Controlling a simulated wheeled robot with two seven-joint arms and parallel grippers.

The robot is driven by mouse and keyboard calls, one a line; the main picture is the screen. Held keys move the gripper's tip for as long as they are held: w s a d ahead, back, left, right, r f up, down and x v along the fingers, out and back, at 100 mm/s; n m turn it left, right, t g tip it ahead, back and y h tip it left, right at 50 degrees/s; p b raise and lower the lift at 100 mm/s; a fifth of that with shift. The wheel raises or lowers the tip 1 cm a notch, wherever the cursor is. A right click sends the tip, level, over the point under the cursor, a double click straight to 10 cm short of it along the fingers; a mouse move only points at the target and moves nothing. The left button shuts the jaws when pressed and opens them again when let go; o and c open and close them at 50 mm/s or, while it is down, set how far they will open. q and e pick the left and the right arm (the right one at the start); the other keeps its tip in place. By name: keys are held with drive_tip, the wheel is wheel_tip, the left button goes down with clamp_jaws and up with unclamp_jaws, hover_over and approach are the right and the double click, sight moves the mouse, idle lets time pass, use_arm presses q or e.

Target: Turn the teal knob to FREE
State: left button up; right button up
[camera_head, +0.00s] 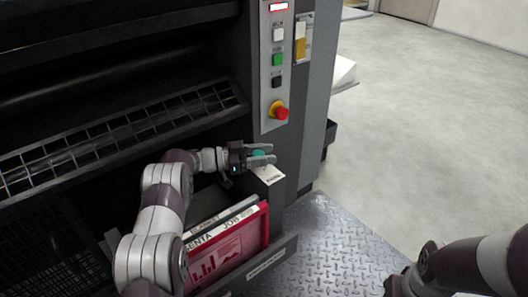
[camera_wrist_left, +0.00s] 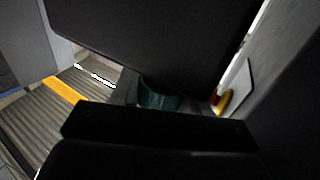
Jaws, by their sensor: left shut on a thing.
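The teal knob (camera_head: 258,154) sits low on the front of the dark press, below the button panel. My left gripper (camera_head: 262,155) is shut on it, with one finger above and one below in the head view. A small white label plate (camera_head: 268,175) shows just under the knob; its lettering is too small to read. In the left wrist view the knob (camera_wrist_left: 158,96) shows dark teal between the two black fingers, partly hidden by them. My right arm is at the lower right of the head view, and its gripper fingers do not show.
The button panel (camera_head: 276,60) with a red emergency button (camera_head: 281,112) stands above the knob. A red framed board (camera_head: 235,243) sits in a holder below, close to my left arm. A metal tread plate (camera_head: 330,245) covers the floor in front. Open floor lies right.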

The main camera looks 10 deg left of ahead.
use_arm(q)
drive_tip(key=shift+s+f+m+g+h+b, duration=0.15)
drive_tip(key=shift+m+g+h+b, duration=0.25)
drive_tip(key=shift+m+g+b, duration=0.45)
drive_tip(key=shift+g, duration=0.65)
drive_tip(key=shift+m, duration=0.25)
drive_tip(key=o, duration=1)
